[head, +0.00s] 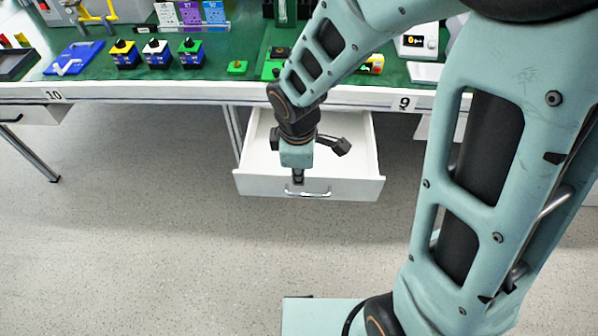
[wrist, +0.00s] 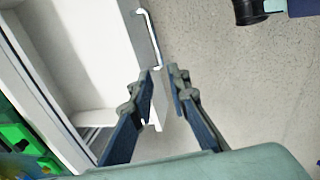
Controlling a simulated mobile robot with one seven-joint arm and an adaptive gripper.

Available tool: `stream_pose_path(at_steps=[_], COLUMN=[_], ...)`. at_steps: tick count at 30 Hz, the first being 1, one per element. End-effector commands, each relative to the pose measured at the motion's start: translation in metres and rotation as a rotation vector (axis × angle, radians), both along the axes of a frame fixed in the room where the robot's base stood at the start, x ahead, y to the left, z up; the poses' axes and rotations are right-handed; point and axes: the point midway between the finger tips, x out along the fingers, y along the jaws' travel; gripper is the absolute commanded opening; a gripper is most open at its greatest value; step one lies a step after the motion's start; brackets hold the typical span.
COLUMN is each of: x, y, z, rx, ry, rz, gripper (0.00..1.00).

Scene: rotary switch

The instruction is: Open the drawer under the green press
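The drawer (head: 262,180) is white and stands pulled out from under the bench, with its inside visible. Its silver handle (head: 318,194) is on the front panel. My gripper (head: 298,177) points down at the drawer front, close to the left part of the handle. In the wrist view the handle (wrist: 151,35) ends near my fingertips (wrist: 163,69), which show a small gap between them. I cannot tell whether a finger touches the handle. A green upright device (head: 285,12), likely the press, stands on the bench above, partly hidden by my arm.
The green-topped bench (head: 110,69) carries several switch boxes (head: 157,54), a blue part (head: 72,58) and a small green part (head: 237,67). Another drawer (head: 32,114) is at the left. The grey floor (head: 140,240) in front is clear.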

Motion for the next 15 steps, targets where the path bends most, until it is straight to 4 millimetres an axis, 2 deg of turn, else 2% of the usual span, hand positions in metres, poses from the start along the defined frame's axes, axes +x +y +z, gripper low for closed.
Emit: stream_pose_path(at_steps=[9,15], x=[-0.008,-0.012], y=[0.001,0.001], z=[0.045,0.059], rx=[0.002,0.001], ry=[-0.004,-0.001], rz=[0.001,0.001], gripper=[0.16,0.16])
